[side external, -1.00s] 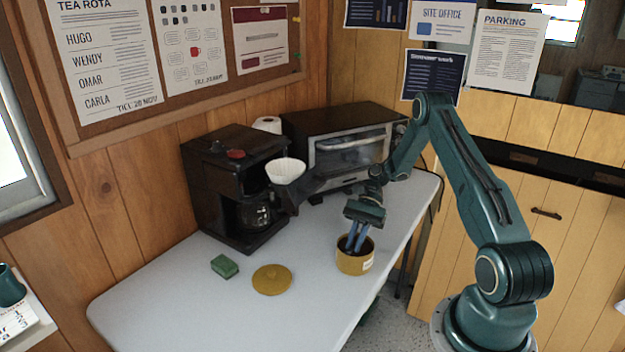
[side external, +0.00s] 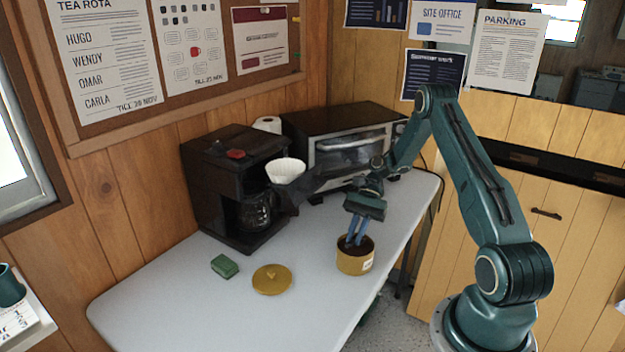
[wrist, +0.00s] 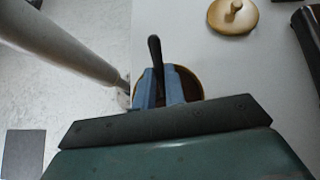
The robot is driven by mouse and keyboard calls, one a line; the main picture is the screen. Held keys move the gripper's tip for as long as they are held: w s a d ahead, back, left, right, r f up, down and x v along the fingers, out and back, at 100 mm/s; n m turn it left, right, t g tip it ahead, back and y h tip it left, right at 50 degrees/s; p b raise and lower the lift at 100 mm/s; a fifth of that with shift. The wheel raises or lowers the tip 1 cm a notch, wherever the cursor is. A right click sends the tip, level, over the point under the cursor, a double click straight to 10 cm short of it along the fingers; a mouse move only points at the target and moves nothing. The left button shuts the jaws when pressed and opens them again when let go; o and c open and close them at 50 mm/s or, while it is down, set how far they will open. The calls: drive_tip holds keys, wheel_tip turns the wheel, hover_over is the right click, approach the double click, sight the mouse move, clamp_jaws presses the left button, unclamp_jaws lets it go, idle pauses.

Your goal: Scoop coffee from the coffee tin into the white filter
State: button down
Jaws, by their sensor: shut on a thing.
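The coffee tin (side external: 355,262) is a mustard-yellow pot with a pale label, standing open on the table near its right edge. My gripper (side external: 356,240) points down with its blue fingertips at the tin's mouth. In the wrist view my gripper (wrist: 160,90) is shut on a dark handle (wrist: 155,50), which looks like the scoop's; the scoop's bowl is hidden. The tin's rim (wrist: 195,82) shows behind the fingers. The white filter (side external: 285,171) sits in the swung-out basket of the black coffee maker (side external: 222,185), to the left of and behind my gripper.
The tin's yellow lid (side external: 272,279) lies on the table (side external: 200,310) left of the tin. A green sponge (side external: 225,266) lies farther left. A glass carafe (side external: 255,213) stands in the coffee maker. A toaster oven (side external: 350,145) stands at the back. The front of the table is clear.

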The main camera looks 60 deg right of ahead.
sight(352, 240)
drive_tip(key=shift+a+r, duration=0.15)
drive_tip(key=shift+r, duration=0.05)
drive_tip(key=shift+s+a+r+t+h, duration=0.1)
drive_tip(key=shift+a+r+h, duration=0.25)
drive_tip(key=shift+r+h, duration=0.25)
drive_tip(key=shift+w+a+r+t+h, duration=0.1)
drive_tip(key=shift+a+r+h, duration=0.25)
drive_tip(key=shift+h, duration=0.45)
drive_tip(key=shift+s+a+r+t+h, duration=0.1)
drive_tip(key=shift+a+r+h, duration=0.2)
drive_tip(key=shift+r+h, duration=0.3)
drive_tip(key=w+d+r+h, duration=0.15)
drive_tip(key=w+r, duration=0.25)
drive_tip(key=r, duration=0.4)
drive_tip(key=w+d+r+y, duration=0.15)
drive_tip(key=w+r, duration=0.25)
drive_tip(key=r, duration=0.4)
drive_tip(key=w+a+r+m+t+h, duration=0.1)
drive_tip(key=w+a+m, duration=0.1)
drive_tip(key=w+a, duration=0.1)
drive_tip(key=w+a+r+m+t+h, duration=0.1)
drive_tip(key=w+a+r+m, duration=0.1)
drive_tip(key=w, duration=0.3)
drive_tip(key=w+a+r+m+t+h, duration=0.1)
drive_tip(key=w+a+r+m, duration=0.1)
drive_tip(key=w, duration=0.3)
drive_tip(key=shift+a+m+t, duration=0.3)
drive_tip(key=shift+a+m, duration=0.1)
drive_tip(key=shift+a, duration=0.5)
